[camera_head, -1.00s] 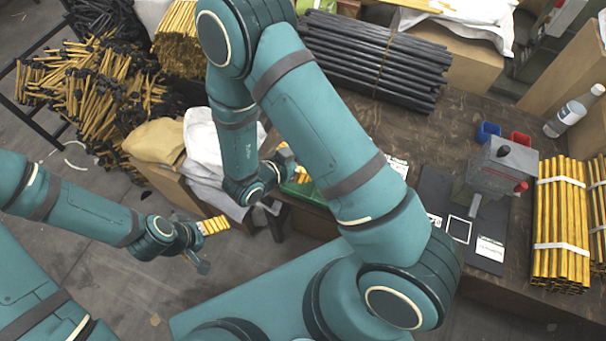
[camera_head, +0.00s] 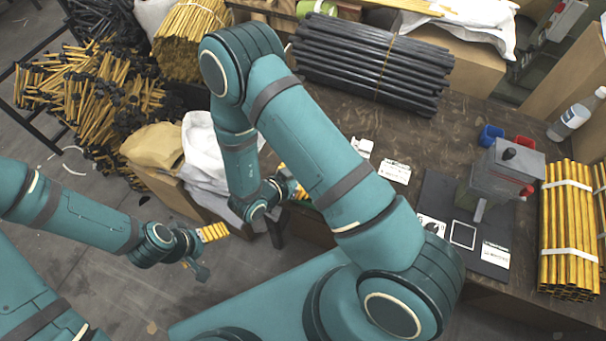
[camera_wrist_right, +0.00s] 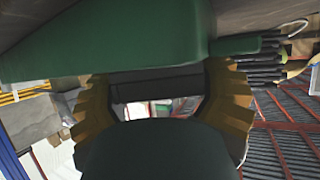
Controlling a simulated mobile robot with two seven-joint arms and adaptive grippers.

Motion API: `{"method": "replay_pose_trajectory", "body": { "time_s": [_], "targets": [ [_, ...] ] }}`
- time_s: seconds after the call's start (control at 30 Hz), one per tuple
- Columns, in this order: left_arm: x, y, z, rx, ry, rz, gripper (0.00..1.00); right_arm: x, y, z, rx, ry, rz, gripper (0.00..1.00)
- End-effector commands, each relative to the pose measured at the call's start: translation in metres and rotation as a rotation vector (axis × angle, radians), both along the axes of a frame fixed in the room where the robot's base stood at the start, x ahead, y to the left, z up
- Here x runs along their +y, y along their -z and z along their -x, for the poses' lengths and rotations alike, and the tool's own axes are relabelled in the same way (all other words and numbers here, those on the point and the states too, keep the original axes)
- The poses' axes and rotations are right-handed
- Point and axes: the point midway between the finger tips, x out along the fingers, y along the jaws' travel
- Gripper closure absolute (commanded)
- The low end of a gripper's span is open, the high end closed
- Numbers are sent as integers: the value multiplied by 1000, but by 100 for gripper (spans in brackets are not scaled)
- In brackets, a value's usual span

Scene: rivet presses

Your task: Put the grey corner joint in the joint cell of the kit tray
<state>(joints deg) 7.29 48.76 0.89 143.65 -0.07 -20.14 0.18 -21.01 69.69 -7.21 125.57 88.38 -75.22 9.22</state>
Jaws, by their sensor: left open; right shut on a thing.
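My right gripper (camera_head: 292,187) is at the near left edge of the workbench, partly hidden behind my arm. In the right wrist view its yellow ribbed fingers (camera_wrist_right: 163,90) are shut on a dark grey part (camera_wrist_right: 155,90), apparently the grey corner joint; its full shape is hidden. A large green surface (camera_wrist_right: 110,45), probably the kit tray, is close by in that view. In the head view my arm hides most of the tray, and its joint cell cannot be made out. My left gripper (camera_head: 207,250) is open and empty over the floor, left of the bench.
A grey press (camera_head: 505,172) stands on a dark mat on the bench (camera_head: 440,130), with blue (camera_head: 491,135) and red bins behind it. Black tubes (camera_head: 370,62) lie at the back. Sacks (camera_head: 155,145) are left of the bench.

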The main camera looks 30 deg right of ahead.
Motion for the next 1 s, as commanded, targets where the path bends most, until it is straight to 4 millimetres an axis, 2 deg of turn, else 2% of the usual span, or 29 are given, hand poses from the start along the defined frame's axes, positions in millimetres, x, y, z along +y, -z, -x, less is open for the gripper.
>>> {"method": "replay_pose_trajectory", "body": {
  "time_s": [0.37, 0.4, 0.47, 0.77, 1.0],
  "targets": [
    [0, 5, -1, -3, -1, 0, 6, 0, 10, 1, 5, -1, -3, 69],
    [0, 5, -1, -3, -1, 0, 6, 0, 10, 1, 6, -1, -3, 21],
    [0, 5, -1, -3, -1, 0, 6, 0, 11, 1, 7, -1, -5, 0],
    [0, 4, -1, -2, -1, 0, 6, 1, 10, 1, 8, -4, -7, 0],
    [0, -4, 0, 1, 0, 0, 6, 0, -4, -1, 4, -4, -5, 0]
  ]
}}
